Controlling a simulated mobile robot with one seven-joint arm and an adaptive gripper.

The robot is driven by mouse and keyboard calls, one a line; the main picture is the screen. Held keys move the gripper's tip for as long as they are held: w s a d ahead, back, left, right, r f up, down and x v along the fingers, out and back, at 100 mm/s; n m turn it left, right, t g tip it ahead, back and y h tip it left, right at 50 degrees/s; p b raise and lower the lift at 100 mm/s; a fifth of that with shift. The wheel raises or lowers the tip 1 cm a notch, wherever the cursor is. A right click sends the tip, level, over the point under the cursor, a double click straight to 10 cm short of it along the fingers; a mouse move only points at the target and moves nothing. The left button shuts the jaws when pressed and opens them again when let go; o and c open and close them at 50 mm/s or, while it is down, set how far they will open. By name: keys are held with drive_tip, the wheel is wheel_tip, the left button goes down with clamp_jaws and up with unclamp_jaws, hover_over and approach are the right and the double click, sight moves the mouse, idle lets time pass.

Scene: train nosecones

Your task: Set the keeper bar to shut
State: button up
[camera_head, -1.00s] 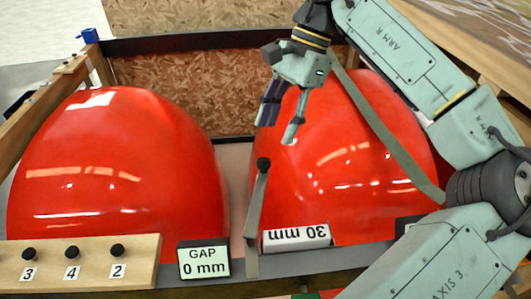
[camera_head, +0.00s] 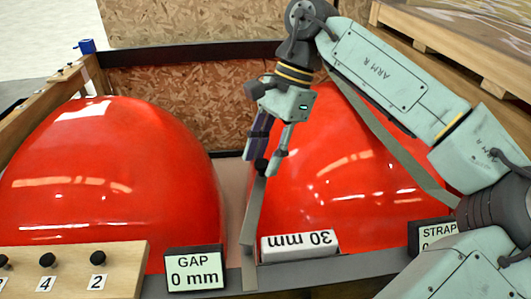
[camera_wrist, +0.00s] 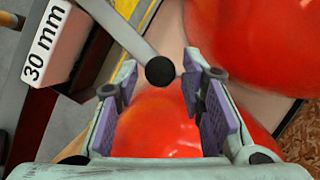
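The keeper bar (camera_head: 252,225) is a grey flat lever with a black round knob (camera_head: 262,166) at its upper end. It stands nearly upright, leaning slightly right, in the gap between two red nosecones. My gripper (camera_head: 268,160) is open, pointing down at the knob. In the wrist view the knob (camera_wrist: 160,71) appears between the open fingertips (camera_wrist: 165,78), with space on both sides. The bar (camera_wrist: 118,28) runs from it to the upper left. I cannot tell whether the fingertips reach past the knob.
The left nosecone (camera_head: 110,190) and right nosecone (camera_head: 350,190) flank the bar closely. A white "30 mm" block (camera_head: 300,245) lies right of its foot. A "GAP 0 mm" display (camera_head: 194,270) stands left. A strap (camera_head: 400,150) crosses the right nosecone. A numbered peg board (camera_head: 75,272) is front left.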

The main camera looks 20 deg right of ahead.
clamp_jaws()
